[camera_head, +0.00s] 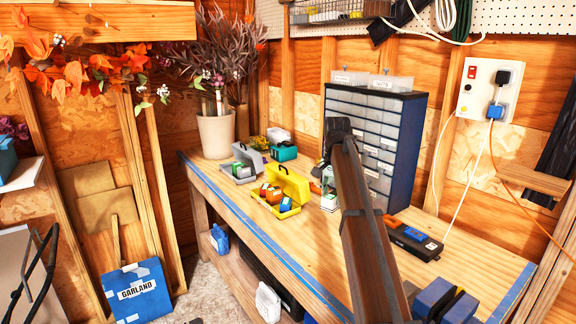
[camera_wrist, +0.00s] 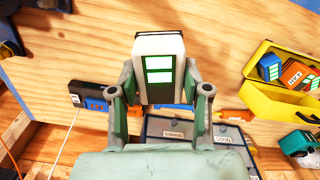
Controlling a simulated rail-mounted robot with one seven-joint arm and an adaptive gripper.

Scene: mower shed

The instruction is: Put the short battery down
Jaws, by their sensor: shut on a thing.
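An open yellow case (camera_head: 285,207) with several coloured blocks stands left of my arm, with a grey case (camera_head: 240,172) behind it. The drawer cabinet (camera_head: 408,150) stands at the back. A black and orange device (camera_head: 412,238) lies to the right. The bench's front middle is clear.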

